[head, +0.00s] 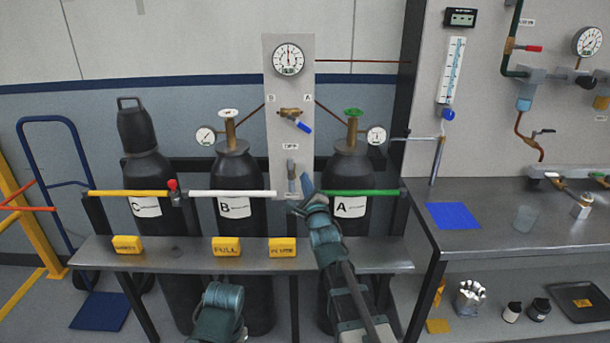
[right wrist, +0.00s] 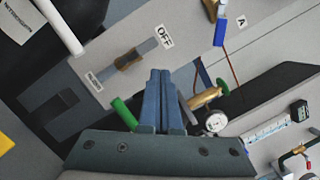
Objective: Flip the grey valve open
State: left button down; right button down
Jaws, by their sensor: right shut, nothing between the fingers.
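The grey valve (head: 291,172) is low on the upright grey panel, below a small label. In the right wrist view its grey lever and brass body (right wrist: 130,60) show clearly. The lever lies along the panel's length, its upper end close to the label OFF; a smaller label at the other end is unreadable. My right gripper (head: 304,187) is just right of the valve in the head view. Its blue fingers (right wrist: 163,80) are shut together and empty, apart from the lever in the right wrist view. My left gripper's fingers are not in view.
A brass valve with a blue handle (head: 303,125) sits higher on the panel, under a gauge (head: 288,59). Black cylinders A, B and C stand behind green (head: 360,192), white (head: 232,193) and yellow bars. A grey shelf (head: 180,258) with yellow blocks runs below.

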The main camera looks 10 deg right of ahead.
jog(key=shift+s, duration=1.25)
jog(key=s+a+f+n+g+y+p, duration=0.1)
jog(key=s+a+f+n+g+p, duration=0.5)
jog(key=s+a+f+n+g, duration=0.65)
jog(key=s+a+f+n+g+h+p, duration=0.1)
jog(key=s+n+g+p, duration=0.1)
jog(key=s+n, duration=0.6)
jog(key=s+a+f+n+g+p, duration=0.1)
jog(key=s+n+g+p, duration=0.1)
jog(key=s+n+g, duration=0.3)
jog(key=s+n, duration=0.3)
jog(key=s, duration=0.3)
jog(key=shift+f+n+h, duration=0.35)
jog(key=shift+h, duration=0.05)
